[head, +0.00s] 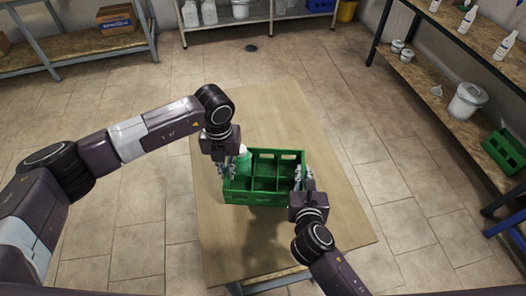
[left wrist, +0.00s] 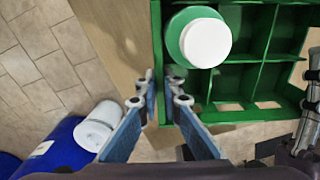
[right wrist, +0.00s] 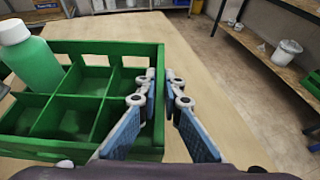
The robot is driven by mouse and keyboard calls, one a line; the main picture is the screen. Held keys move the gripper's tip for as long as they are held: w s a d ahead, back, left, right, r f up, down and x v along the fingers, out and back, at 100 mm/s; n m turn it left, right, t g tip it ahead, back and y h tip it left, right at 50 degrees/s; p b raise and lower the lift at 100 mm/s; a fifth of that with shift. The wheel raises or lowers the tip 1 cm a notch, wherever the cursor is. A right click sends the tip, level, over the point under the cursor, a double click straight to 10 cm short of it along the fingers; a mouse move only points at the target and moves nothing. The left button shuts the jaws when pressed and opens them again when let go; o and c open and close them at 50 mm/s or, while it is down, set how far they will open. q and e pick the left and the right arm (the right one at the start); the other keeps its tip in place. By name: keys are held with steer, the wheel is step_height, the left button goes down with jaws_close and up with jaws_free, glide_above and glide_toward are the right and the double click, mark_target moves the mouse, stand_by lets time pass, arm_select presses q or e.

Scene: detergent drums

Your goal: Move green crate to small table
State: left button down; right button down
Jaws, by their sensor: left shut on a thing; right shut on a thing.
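The green crate (head: 264,198) has several compartments and is over the light wooden table (head: 255,115) in the head view. A shadow shows on the tabletop below it, but I cannot tell the gap exactly. A green bottle with a white cap (head: 242,160) stands in one of its left compartments; it also shows in the left wrist view (left wrist: 205,42). My left gripper (head: 229,169) is shut on the crate's left wall. My right gripper (head: 303,179) is shut on its right wall, also seen in the right wrist view (right wrist: 160,85). The other compartments look empty.
A shelf (head: 428,103) with white bottles and a bucket (head: 467,102) stands at right, with another green crate (head: 506,150) low on it. A workbench with a cardboard box (head: 117,19) is back left. A blue drum (left wrist: 60,145) shows low in the left wrist view.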

steer(key=shift+d, duration=0.1)
